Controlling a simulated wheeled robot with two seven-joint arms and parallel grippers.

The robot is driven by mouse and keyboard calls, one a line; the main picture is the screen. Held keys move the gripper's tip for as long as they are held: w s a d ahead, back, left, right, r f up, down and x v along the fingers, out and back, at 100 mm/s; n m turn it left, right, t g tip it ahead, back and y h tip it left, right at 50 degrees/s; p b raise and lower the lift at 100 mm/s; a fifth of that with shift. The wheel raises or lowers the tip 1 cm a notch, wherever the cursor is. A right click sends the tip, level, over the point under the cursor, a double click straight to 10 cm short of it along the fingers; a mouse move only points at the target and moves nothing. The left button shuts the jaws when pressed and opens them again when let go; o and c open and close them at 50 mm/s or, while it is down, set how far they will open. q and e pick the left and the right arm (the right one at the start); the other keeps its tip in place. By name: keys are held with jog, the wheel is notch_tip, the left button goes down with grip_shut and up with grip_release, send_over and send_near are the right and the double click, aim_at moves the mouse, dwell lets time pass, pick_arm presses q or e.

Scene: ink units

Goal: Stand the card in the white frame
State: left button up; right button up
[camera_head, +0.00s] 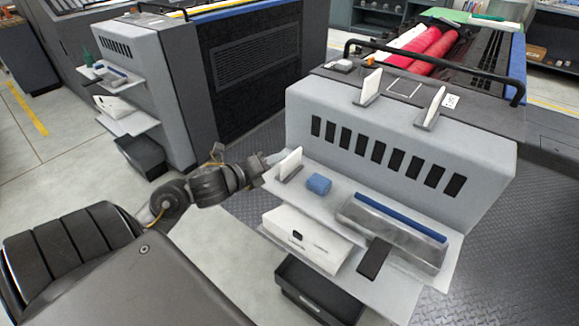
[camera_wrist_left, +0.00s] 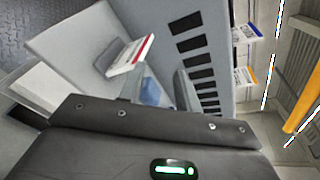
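A white card (camera_head: 290,163) stands upright in a small grey holder on the upper shelf's left end. In the left wrist view the card (camera_wrist_left: 130,57) shows a red stripe. The white frame (camera_head: 405,87) is an outlined square on the machine's top, between two other standing cards; nothing stands inside it. My left gripper (camera_head: 272,158) is beside the shelf, just left of the card and partly hidden by it. In the left wrist view its two fingers (camera_wrist_left: 160,90) are apart, with no card between them. My right gripper is not in view.
Two cards in holders, the left one (camera_head: 370,86) and right one (camera_head: 434,104), flank the frame. A blue block (camera_head: 318,184) and a long grey tray (camera_head: 394,232) occupy the shelf. A black rail (camera_head: 430,65) runs behind the frame.

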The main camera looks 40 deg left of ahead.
aim_at(286, 159)
pick_arm(q)
jog(key=w+f+m, duration=0.1)
jog(key=m, duration=0.2)
jog(key=w+f+m, duration=0.1)
jog(key=w+m, duration=0.1)
jog(key=m, duration=0.1)
jog(key=w+a+f+m+g+y, duration=0.1)
jog(key=m, duration=0.2)
jog(key=shift+w+f, duration=0.2)
jog(key=shift+f, duration=0.15)
jog(key=x, duration=0.4)
jog(key=shift+w+d+r+p, duration=0.1)
jog(key=shift+r+p, duration=0.05)
jog(key=shift+p, duration=0.25)
jog(key=shift+w+f, duration=0.25)
jog(key=shift+w, duration=0.25)
grip_shut()
